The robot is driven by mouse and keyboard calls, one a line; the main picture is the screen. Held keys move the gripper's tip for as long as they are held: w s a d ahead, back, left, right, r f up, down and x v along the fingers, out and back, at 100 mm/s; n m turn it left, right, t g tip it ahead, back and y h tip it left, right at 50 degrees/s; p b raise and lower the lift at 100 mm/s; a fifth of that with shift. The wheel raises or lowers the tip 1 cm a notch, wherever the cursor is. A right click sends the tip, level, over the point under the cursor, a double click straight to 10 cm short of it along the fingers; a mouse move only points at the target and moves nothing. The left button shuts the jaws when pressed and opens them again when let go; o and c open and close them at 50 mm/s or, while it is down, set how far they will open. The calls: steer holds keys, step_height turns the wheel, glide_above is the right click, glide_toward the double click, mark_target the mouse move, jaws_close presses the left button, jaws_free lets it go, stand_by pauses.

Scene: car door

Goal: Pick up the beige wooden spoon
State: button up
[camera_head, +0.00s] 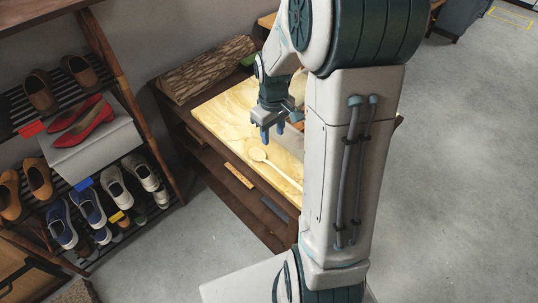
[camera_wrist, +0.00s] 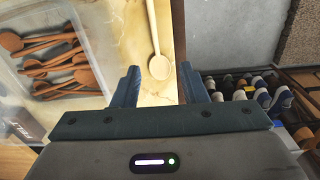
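The beige wooden spoon (camera_head: 264,159) lies flat on a pale wooden board (camera_head: 216,108) near its front edge. Its round bowl points to the left and its handle runs to the lower right, partly behind my arm. In the wrist view the spoon's bowl (camera_wrist: 159,68) is between and beyond my fingertips, with the handle running up the picture. My gripper (camera_head: 268,130) is above the board, to the upper right of the spoon's bowl. Its two blue fingers (camera_wrist: 164,78) are spread apart with nothing between them. The gripper is apart from the spoon.
A clear bin (camera_wrist: 50,50) holds several brown wooden spoons beside the beige one. A log (camera_head: 208,68) lies behind the board on the dark cabinet. A shoe rack (camera_head: 110,75) with several shoes stands at the left. Grey floor (camera_head: 460,150) is open at the right.

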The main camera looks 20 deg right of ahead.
step_height(320, 180, down, 3)
steer(key=w+d, duration=0.1)
glide_above(274, 165)
step_height(274, 165, down, 7)
steer(key=shift+f, duration=3.25)
jaws_close()
